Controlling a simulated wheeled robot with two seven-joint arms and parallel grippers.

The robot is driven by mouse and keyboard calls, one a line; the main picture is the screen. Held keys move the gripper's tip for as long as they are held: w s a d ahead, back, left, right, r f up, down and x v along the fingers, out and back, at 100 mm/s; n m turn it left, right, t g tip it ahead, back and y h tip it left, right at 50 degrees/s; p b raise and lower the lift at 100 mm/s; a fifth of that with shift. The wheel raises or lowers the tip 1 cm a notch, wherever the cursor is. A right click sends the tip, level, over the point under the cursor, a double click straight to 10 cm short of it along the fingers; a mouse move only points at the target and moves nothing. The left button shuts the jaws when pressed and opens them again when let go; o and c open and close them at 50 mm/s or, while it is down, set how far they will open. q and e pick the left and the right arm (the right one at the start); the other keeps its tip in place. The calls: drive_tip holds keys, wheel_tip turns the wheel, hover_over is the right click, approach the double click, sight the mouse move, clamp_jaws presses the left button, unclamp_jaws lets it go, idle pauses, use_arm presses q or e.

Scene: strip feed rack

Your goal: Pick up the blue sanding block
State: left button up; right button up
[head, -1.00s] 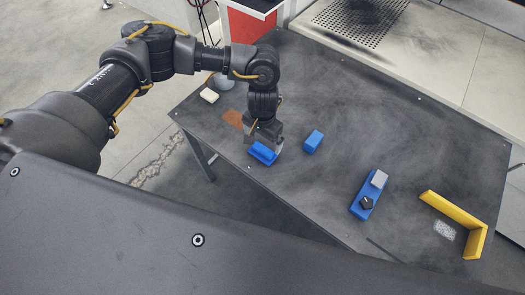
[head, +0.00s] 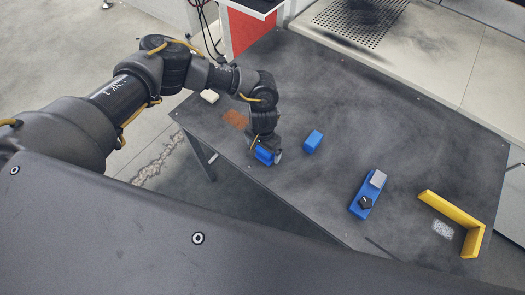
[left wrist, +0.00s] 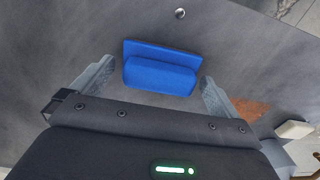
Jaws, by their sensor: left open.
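A blue block with a flat base and a raised grip (head: 264,156) lies near the table's front left edge, partly hidden by my left gripper (head: 268,147). In the left wrist view this blue block (left wrist: 160,74) lies between the two spread fingers of the left gripper (left wrist: 154,90). The fingers are open, one at each end of the block, with gaps showing. A plain blue box (head: 313,141) stands to the right of the gripper. A longer blue piece (head: 360,203) with a grey block and a black knob is farther right. My right gripper is not in view.
The dark table (head: 400,140) has clear room in the middle. A yellow angle piece (head: 462,222) lies at the right. A brown patch (head: 235,119) and a whitish block (head: 209,96) are at the left. A perforated panel (head: 360,18) is at the back.

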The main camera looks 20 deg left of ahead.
use_arm(q)
drive_tip(key=c, duration=0.9)
drive_tip(key=shift+o, duration=0.2)
drive_tip(key=shift+r, duration=0.1)
drive_tip(key=shift+r, duration=0.5)
drive_tip(key=d+r+b, duration=0.3)
drive_tip(key=d+r, duration=0.9)
drive_tip(key=d, duration=0.2)
drive_tip(key=shift+w+b, duration=0.15)
drive_tip(key=shift+b, duration=0.15)
